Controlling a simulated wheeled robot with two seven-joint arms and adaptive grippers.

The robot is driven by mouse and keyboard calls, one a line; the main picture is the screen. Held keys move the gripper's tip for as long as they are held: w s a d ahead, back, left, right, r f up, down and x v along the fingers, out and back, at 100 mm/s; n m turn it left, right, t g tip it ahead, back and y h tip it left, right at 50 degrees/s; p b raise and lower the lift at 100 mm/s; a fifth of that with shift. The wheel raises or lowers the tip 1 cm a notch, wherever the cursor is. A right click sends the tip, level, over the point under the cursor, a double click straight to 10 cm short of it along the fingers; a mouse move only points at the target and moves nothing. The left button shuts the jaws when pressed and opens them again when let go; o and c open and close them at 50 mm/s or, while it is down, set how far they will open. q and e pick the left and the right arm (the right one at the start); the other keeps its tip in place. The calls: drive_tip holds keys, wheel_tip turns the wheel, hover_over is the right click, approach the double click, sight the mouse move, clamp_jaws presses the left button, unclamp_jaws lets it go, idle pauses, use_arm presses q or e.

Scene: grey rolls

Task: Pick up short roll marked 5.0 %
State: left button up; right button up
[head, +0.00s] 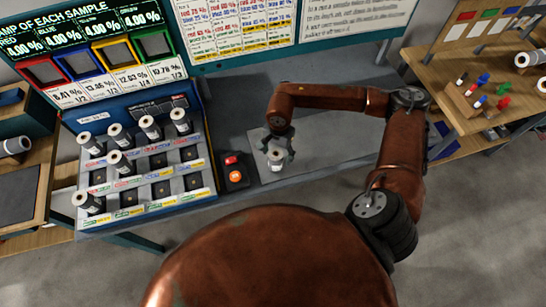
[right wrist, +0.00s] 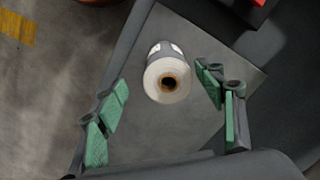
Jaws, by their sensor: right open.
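A short roll (head: 275,160) stands upright on a grey plate (head: 258,137) on the bench, below my right gripper (head: 278,147). In the right wrist view the roll (right wrist: 166,80) has a white end with a dark core hole and a grey side with white label patches. No mark of 5.0 % can be read on it. The right gripper's green-padded fingers (right wrist: 165,108) are open, one set on each side of the roll, with visible gaps. My left gripper is not in view.
A blue-framed rack (head: 140,165) at left holds several similar rolls and some empty slots. A box with a red button (head: 235,174) stands between the rack and the roll. At right a wooden table (head: 450,85) holds coloured markers (head: 480,95) and more rolls.

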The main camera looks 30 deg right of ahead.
drive_tip(key=shift+w+d+f, duration=0.15)
drive_tip(key=shift+d+f, duration=0.1)
drive_tip(key=shift+d, duration=0.05)
drive_tip(key=shift+w+a+f, duration=0.1)
drive_tip(key=shift+w+f, duration=0.05)
drive_tip(key=shift+f, duration=0.8)
drive_tip(key=f, duration=0.3)
drive_tip(key=f+p, duration=0.1)
drive_tip(key=shift+w+a+f, duration=0.15)
drive_tip(key=shift+w+a, duration=0.05)
drive_tip(key=shift+a, duration=0.1)
drive_tip(key=shift+f, duration=0.55)
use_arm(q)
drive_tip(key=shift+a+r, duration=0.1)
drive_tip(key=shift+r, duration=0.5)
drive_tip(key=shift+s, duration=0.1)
use_arm(e)
drive_tip(key=shift+c, duration=0.4)
drive_tip(key=c, duration=0.6)
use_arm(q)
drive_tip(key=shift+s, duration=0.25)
use_arm(e)
drive_tip(key=c, duration=0.7)
